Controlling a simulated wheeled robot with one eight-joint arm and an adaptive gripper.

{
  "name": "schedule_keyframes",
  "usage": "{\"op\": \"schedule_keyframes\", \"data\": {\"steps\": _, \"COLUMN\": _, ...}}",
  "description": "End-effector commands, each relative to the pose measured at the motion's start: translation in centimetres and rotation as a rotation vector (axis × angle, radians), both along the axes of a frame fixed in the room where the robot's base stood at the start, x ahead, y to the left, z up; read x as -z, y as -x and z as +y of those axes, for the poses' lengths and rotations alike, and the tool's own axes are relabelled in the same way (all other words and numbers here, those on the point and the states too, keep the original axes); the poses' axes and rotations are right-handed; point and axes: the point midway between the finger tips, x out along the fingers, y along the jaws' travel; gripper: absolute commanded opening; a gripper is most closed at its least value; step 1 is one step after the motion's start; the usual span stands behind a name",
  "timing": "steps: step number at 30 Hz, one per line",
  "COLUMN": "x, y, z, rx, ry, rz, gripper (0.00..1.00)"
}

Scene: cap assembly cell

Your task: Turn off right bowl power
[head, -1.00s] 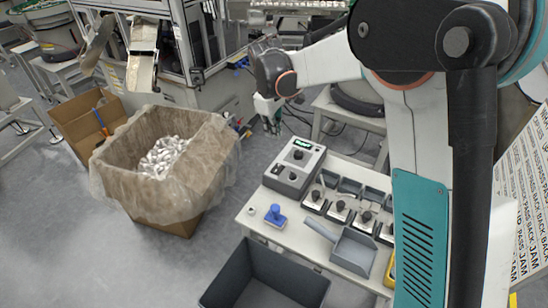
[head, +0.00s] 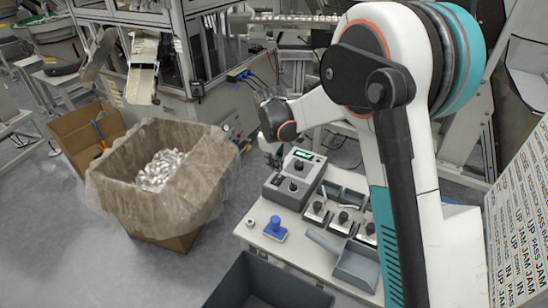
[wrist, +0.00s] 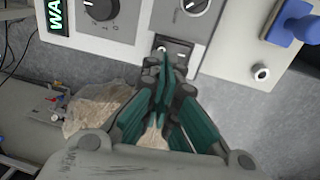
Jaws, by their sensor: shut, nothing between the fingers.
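A grey control box (head: 310,171) with a lit green display and dark knobs stands at the back left of the white table. The wrist view shows its panel (wrist: 135,32) close up, with a knob (wrist: 100,9) and a dark rocker switch (wrist: 174,47) at its lower edge. My gripper (head: 274,160) is at the box's left side in the head view. In the wrist view my gripper's (wrist: 164,62) teal fingers are together and empty, with the tips over the switch and partly hiding it. Contact and the switch's position cannot be told. No label naming the right bowl is readable.
A blue-handled tool (head: 275,229) and a small metal cylinder (head: 251,222) lie at the table's left front. Several small trays with black-knobbed tools and a grey scoop (head: 356,265) are on the right. A lined carton of parts (head: 110,190) and a dark bin (head: 262,285) stand nearby.

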Motion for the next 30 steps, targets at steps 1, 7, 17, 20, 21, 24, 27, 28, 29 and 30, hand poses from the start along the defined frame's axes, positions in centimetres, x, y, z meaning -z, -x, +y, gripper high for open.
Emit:
{"op": "schedule_keyframes", "data": {"steps": 1, "x": 1.0, "y": -0.1, "z": -0.1, "rx": 0.0, "ry": 0.0, "rz": 0.0, "gripper": 0.0}}
{"op": "schedule_keyframes", "data": {"steps": 7, "x": 2.6, "y": -0.3, "z": -0.2, "rx": 0.0, "ry": 0.0, "rz": 0.0, "gripper": 0.0}}
{"op": "schedule_keyframes", "data": {"steps": 17, "x": 2.8, "y": -0.3, "z": -0.2, "rx": 0.0, "ry": 0.0, "rz": 0.0, "gripper": 0.0}}
{"op": "schedule_keyframes", "data": {"steps": 20, "x": 2.9, "y": -0.3, "z": -0.2, "rx": 0.0, "ry": 0.0, "rz": 0.0, "gripper": 0.0}}
{"op": "schedule_keyframes", "data": {"steps": 21, "x": 3.1, "y": -0.4, "z": -0.2, "rx": 0.0, "ry": 0.0, "rz": 0.0, "gripper": 0.0}}
{"op": "schedule_keyframes", "data": {"steps": 24, "x": 3.7, "y": -0.6, "z": -0.4, "rx": 0.001, "ry": -0.004, "rz": 0.006, "gripper": 0.0}}
{"op": "schedule_keyframes", "data": {"steps": 27, "x": 3.6, "y": -0.6, "z": -0.3, "rx": 0.001, "ry": -0.003, "rz": 0.005, "gripper": 0.0}}
{"op": "schedule_keyframes", "data": {"steps": 28, "x": 3.6, "y": -0.6, "z": -0.3, "rx": 0.001, "ry": -0.003, "rz": 0.005, "gripper": 0.0}}
{"op": "schedule_keyframes", "data": {"steps": 29, "x": 3.6, "y": -0.6, "z": -0.3, "rx": 0.001, "ry": -0.003, "rz": 0.005, "gripper": 0.0}}
{"op": "schedule_keyframes", "data": {"steps": 30, "x": 3.6, "y": -0.6, "z": -0.3, "rx": 0.0, "ry": -0.003, "rz": 0.005, "gripper": 0.0}}
